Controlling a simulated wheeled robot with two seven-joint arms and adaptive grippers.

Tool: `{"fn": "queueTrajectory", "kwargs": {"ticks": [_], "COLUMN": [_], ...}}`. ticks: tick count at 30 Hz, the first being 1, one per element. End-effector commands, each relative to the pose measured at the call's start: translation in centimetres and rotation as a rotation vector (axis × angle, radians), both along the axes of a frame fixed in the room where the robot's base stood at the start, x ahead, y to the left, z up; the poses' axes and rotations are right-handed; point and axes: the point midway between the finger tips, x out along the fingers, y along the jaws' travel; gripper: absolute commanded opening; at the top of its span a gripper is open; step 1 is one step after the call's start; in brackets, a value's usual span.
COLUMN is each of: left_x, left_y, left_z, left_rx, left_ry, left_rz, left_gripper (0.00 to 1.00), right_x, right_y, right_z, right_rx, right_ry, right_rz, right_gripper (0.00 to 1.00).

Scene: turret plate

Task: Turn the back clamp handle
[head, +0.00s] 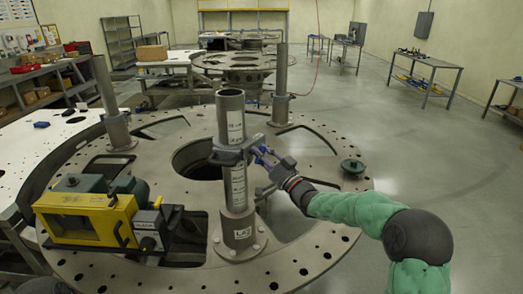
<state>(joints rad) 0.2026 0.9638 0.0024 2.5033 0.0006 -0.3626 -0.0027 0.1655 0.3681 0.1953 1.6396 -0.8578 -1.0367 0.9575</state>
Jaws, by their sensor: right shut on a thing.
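The round grey turret plate (305,228) fills the middle of the head view. A grey post (236,187) with white labels stands upright on it, and a grey clamp (228,154) sits around the post. My right gripper (263,156) reaches in from the right and is shut on the clamp handle at the clamp's right side. The gripper's fingers hide most of the handle, so its exact angle cannot be told. My left gripper is out of view.
A yellow machine (88,217) sits on the plate's left side. Two more posts stand farther back, at left (112,112) and right (281,87). A small dark green knob (353,166) lies at the plate's right edge. Open floor (420,140) lies to the right.

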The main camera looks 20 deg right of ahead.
Motion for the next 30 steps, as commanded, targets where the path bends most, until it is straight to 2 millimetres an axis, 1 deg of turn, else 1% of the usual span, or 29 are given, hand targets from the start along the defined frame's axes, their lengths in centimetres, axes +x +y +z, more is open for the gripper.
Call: {"fn": "queueTrajectory", "kwargs": {"ticks": [1,11,21,30], "left_x": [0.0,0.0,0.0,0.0], "left_y": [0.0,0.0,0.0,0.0], "left_z": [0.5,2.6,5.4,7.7], "left_rx": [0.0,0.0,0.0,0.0], "left_ry": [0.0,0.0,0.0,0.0], "left_rz": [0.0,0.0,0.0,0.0], "left_gripper": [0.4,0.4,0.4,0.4], "right_x": [0.0,0.0,0.0,-0.1], "right_y": [0.0,0.0,0.0,0.0], "right_z": [0.4,0.2,0.0,-0.3], "right_rx": [0.035,0.276,0.517,0.681], "right_ry": [0.028,0.229,0.432,0.568], "right_rz": [-0.001,-0.002,-0.002,-0.003], "right_gripper": [0.0,0.0,0.0,0.0]}}
